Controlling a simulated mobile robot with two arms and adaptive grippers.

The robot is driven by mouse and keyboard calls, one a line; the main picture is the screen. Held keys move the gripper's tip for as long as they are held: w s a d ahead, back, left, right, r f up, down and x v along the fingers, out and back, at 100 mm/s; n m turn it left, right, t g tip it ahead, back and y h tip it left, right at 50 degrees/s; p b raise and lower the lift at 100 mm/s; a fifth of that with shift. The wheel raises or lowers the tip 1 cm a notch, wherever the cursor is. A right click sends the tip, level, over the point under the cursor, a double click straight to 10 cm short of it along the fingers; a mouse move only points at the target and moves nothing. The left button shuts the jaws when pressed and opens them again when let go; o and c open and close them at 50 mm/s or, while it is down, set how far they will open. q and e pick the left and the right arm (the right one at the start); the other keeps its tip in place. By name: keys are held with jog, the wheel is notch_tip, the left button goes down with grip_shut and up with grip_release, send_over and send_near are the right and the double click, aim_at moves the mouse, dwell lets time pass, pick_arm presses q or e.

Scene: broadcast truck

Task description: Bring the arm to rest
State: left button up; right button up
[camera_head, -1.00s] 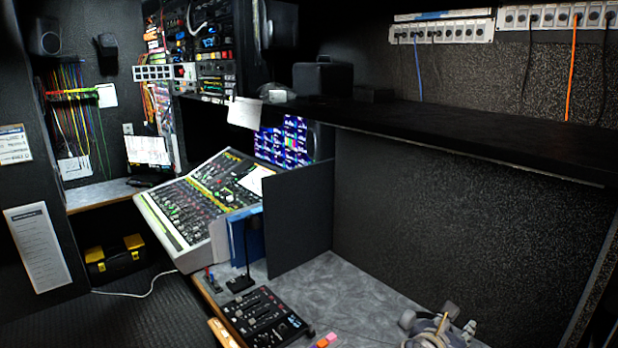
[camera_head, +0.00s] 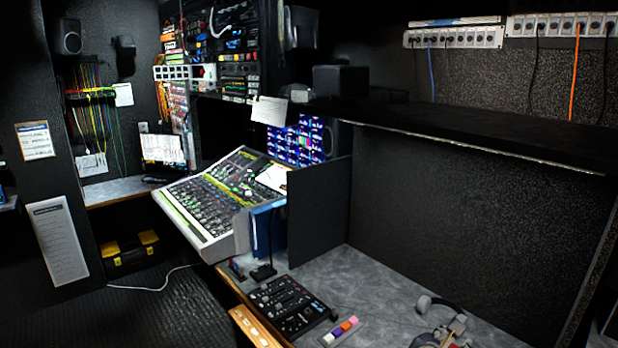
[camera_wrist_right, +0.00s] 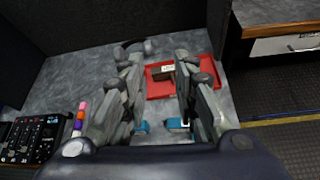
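My right gripper (camera_wrist_right: 158,85) shows in the right wrist view. Its two grey fingers are apart, with no object held between them. Beyond and between the fingers, a red tray (camera_wrist_right: 158,95) lies on the grey desk, with a small dark block with a white label (camera_wrist_right: 163,71) in it. Small blue pieces (camera_wrist_right: 175,124) show between the fingers, lower down; I cannot tell what they are. My left gripper is not in view, and neither gripper can be clearly made out in the head view.
The grey desk (camera_head: 385,290) holds a black control panel (camera_head: 290,305), a strip of coloured blocks (camera_head: 341,331) and grey headphones (camera_head: 440,318). A mixing console (camera_head: 225,200) and dark divider (camera_head: 320,212) stand behind. A black shelf (camera_head: 460,130) overhangs the desk. Dark floor (camera_wrist_right: 285,95) lies right of it.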

jog(key=s+a+f+m+g+y, duration=0.3)
jog(key=s+a+f+m+y, duration=0.2)
jog(key=s+f+m, duration=0.55)
jog(key=s+a+f+m+g+y, duration=0.1)
jog(key=s+a+f+m+y, duration=0.15)
jog(key=s+m, duration=0.6)
jog(key=s+a+f+m+g+y, duration=0.1)
jog(key=s+f+m+g+y, duration=0.3)
jog(key=s, duration=0.7)
notch_tip(320, 180, down, 34)
jog(key=t+h+b, duration=0.1)
jog(key=h+b, duration=0.1)
jog(key=b, duration=0.8)
jog(key=s+d+f+b, duration=0.1)
jog(key=s+f+b, duration=0.3)
jog(key=s+f, duration=0.5)
jog(key=s+d+f+g+b, duration=0.1)
jog(key=s+f+b, duration=0.4)
jog(key=f, duration=1.2)
jog(key=s+d, duration=0.1)
jog(key=s, duration=0.3)
jog(key=shift+d+f, duration=0.15)
jog(key=shift+f, duration=0.1)
